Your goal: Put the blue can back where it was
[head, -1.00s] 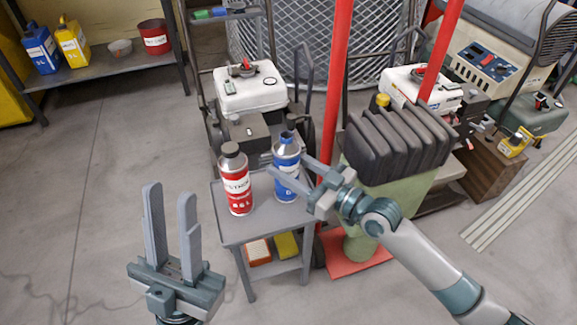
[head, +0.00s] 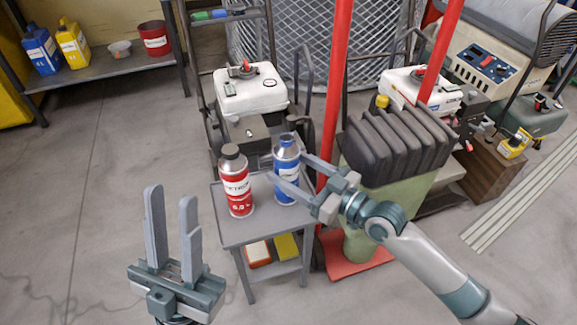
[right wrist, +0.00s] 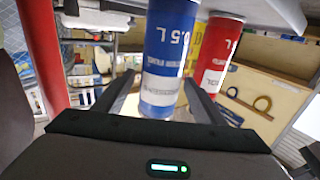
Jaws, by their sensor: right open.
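The blue can (head: 286,172) stands upright on the grey cart top (head: 262,228), just right of the red can (head: 236,182). My right gripper (head: 286,166) is open, with one finger on each side of the blue can. In the right wrist view the blue can (right wrist: 170,55) shows between the open fingers (right wrist: 163,100), with the red can (right wrist: 221,50) beyond to the right. I cannot tell whether a finger still touches the blue can. My left gripper (head: 172,225) is open and empty, in front of the cart to its left.
A red post (head: 335,90) rises close behind my right gripper. A green bin with a black ribbed top (head: 397,145) stands right of the cart. A white-topped machine (head: 250,92) stands behind the cart. The floor at left is clear.

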